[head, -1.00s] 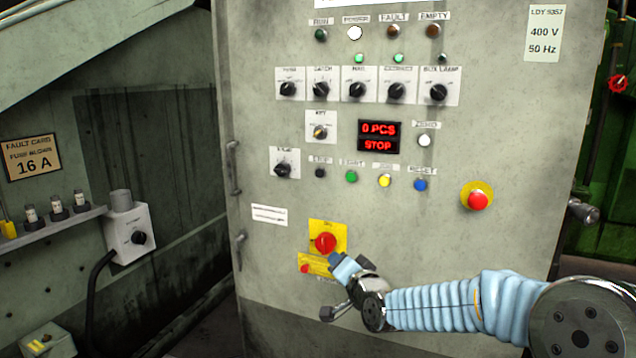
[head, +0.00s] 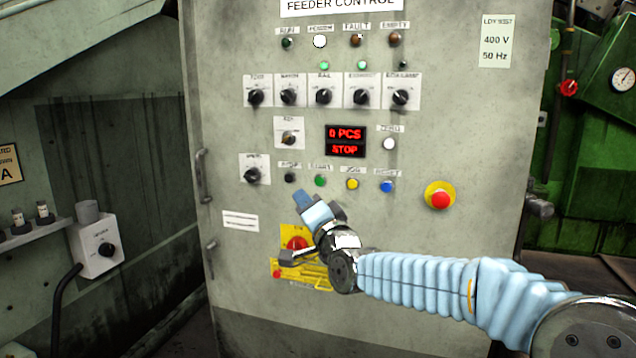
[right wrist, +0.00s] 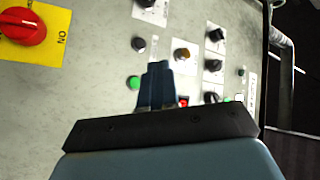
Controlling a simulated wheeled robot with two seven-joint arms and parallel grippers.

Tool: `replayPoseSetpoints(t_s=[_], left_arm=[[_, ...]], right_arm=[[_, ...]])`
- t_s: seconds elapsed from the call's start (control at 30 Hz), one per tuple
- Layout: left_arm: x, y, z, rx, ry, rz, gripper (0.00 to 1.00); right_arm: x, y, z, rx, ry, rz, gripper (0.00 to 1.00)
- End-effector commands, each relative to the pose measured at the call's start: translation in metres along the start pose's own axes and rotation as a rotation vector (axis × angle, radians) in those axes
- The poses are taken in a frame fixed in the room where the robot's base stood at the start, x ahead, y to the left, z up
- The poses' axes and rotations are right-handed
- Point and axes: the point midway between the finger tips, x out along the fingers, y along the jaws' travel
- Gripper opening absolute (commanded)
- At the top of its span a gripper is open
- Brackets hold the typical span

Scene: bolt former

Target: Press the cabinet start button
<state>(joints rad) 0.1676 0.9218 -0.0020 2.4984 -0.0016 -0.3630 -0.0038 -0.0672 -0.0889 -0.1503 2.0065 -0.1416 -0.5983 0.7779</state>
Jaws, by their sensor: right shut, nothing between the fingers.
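The green start button (head: 320,181) is on the grey feeder control cabinet (head: 440,120), in the row below the red display (head: 345,141), which reads 0 PCS and STOP. The button also shows in the right wrist view (right wrist: 134,82), just left of the fingertips. My right gripper (head: 301,197) is shut and empty. In the head view its tips are a little below and left of the green button, below the black stop button (head: 290,178). I cannot tell how far the tips are from the panel. My left gripper is not in view.
A yellow button (head: 353,184) and a blue reset button (head: 387,187) lie right of the green one. A red emergency stop (head: 440,199) is farther right. A red rotary switch (head: 297,244) on a yellow plate is partly behind my right gripper. Cabinet handles (head: 203,176) stick out at left.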

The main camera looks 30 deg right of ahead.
Motion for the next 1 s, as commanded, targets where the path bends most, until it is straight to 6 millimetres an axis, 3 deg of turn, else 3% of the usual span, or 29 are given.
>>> replayPoseSetpoints(t_s=[0.43,0.6,1.0], left_arm=[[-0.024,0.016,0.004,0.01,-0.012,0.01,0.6],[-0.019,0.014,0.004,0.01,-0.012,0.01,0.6],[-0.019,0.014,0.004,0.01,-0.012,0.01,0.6]], right_arm=[[0.04,0.026,-0.03,-0.003,-0.001,0.003,0.0],[0.052,0.038,-0.037,-0.002,0.0,0.0,0.0],[0.059,0.044,-0.043,-0.001,0.0,0.001,0.0]])
